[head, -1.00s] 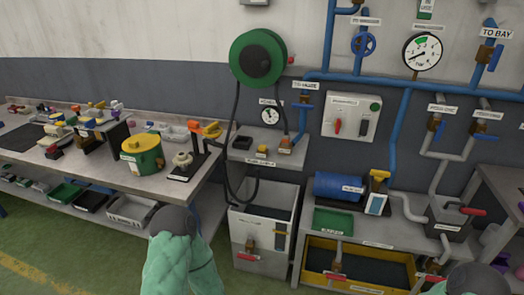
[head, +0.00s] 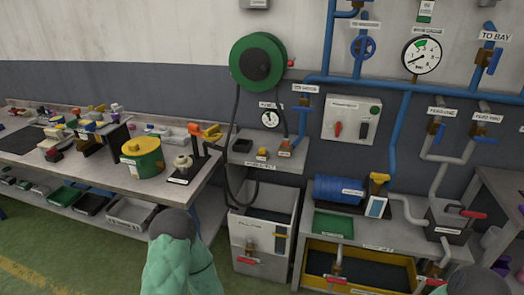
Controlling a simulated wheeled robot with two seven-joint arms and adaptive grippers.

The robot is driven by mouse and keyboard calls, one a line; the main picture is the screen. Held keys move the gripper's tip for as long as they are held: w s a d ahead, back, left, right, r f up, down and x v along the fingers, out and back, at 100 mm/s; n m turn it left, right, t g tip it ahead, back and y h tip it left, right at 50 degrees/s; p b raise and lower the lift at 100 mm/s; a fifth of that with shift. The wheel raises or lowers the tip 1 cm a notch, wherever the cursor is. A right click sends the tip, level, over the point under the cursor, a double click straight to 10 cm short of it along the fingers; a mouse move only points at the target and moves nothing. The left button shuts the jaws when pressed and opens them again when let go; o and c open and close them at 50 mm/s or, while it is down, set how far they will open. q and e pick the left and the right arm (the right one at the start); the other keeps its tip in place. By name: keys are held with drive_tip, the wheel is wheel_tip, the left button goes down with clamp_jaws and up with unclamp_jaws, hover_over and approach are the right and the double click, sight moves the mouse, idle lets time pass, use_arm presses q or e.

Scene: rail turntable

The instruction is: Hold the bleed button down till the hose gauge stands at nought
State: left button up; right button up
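A small round hose gauge (head: 270,118) with a white face hangs on the wall below the green hose reel (head: 257,63). Its needle is too small to read. A small yellow block or button (head: 262,153), which looks like the bleed button, sits on the grey shelf (head: 270,164) under the gauge. Nothing touches it. A dark hose hangs from the reel past the shelf. Parts of my arms show at the bottom edge, but neither gripper is in view.
A white-sided tank (head: 262,228) stands below the shelf. A workbench (head: 130,187) with a green-yellow pot (head: 142,157) is at left. A larger gauge (head: 421,56), blue pipes and a blue cylinder (head: 338,188) are at right. The green floor shows at lower left.

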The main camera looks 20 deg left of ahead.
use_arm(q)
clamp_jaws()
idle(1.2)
